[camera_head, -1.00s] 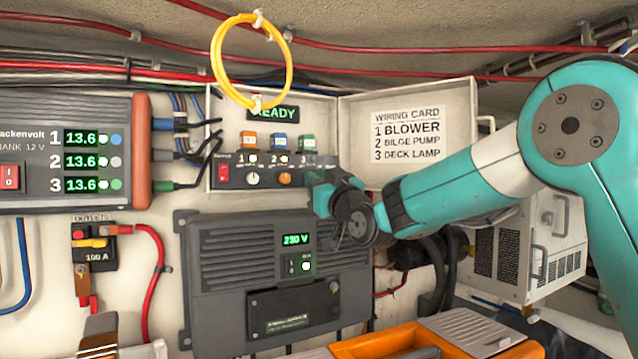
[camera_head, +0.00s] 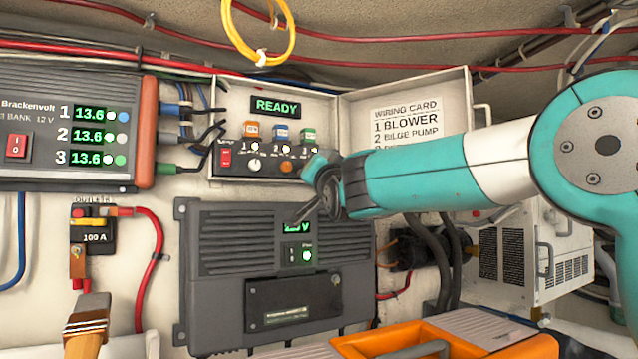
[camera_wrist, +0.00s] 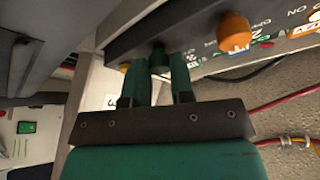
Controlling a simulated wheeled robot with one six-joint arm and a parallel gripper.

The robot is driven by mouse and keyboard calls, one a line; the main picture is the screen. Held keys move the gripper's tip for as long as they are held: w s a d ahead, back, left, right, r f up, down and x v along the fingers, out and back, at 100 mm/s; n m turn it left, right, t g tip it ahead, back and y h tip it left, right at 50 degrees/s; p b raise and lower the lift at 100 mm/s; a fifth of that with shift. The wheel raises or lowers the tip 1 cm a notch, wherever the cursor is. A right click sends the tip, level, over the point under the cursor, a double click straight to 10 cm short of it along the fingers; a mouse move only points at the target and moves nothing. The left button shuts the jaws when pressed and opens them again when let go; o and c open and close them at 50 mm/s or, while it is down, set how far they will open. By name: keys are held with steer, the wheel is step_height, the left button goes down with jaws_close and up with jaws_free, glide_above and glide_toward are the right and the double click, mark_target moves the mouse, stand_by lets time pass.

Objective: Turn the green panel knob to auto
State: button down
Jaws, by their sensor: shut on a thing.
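The open panel box has a dark control strip (camera_head: 236,178) with a row of knobs. The white knob (camera_head: 254,164) and the orange knob (camera_head: 287,167) show, and the orange one also shows in the wrist view (camera_wrist: 235,30). My gripper (camera_head: 314,162) is at the strip's right end and hides the green knob in the head view. In the wrist view, my gripper (camera_wrist: 160,66) has its two fingers closed around the dark green knob (camera_wrist: 158,54). The knob's pointer and its setting are hidden by the fingers.
A READY display (camera_head: 277,106) is lit above the strip. The open lid (camera_head: 405,100) carries a wiring card, partly covered by my arm. A grey inverter (camera_head: 225,270) is just below, and an orange case (camera_head: 450,340) is at the lower right. Cables run overhead.

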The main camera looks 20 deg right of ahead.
steer(key=shift+m, duration=0.3)
steer(key=c, duration=1)
jaws_free()
steer(key=shift+s, duration=0.1)
steer(key=b+v, duration=0.9)
steer(key=v, duration=0.8)
steer(key=shift+s, duration=0.15)
